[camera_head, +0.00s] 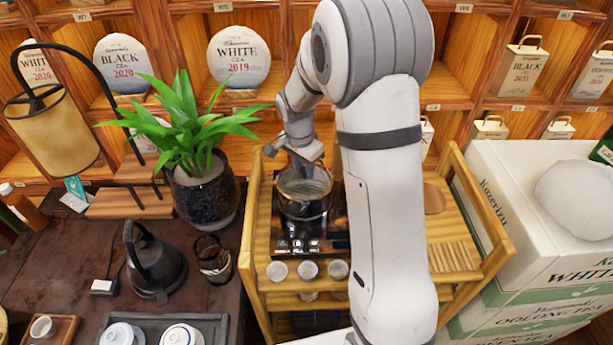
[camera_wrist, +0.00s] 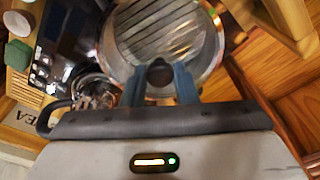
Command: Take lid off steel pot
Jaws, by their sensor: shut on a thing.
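The steel pot (camera_head: 303,208) stands on a dark stove on the wooden cart. Its round, see-through lid (camera_head: 318,186) shows at the pot's mouth. In the wrist view the lid (camera_wrist: 165,35) has a pale rim and a dark knob (camera_wrist: 159,73). My gripper (camera_head: 308,157) is above the pot, with its two blue-grey fingers (camera_wrist: 160,84) shut on the knob. I cannot tell whether the lid rests on the pot or is slightly raised.
The cart (camera_head: 256,235) has several white-topped canisters (camera_head: 308,269) in front of the stove. A potted plant (camera_head: 203,195) and a black kettle (camera_head: 154,265) stand at left. White tea boxes (camera_head: 500,200) are stacked at right. Wooden shelves rise behind.

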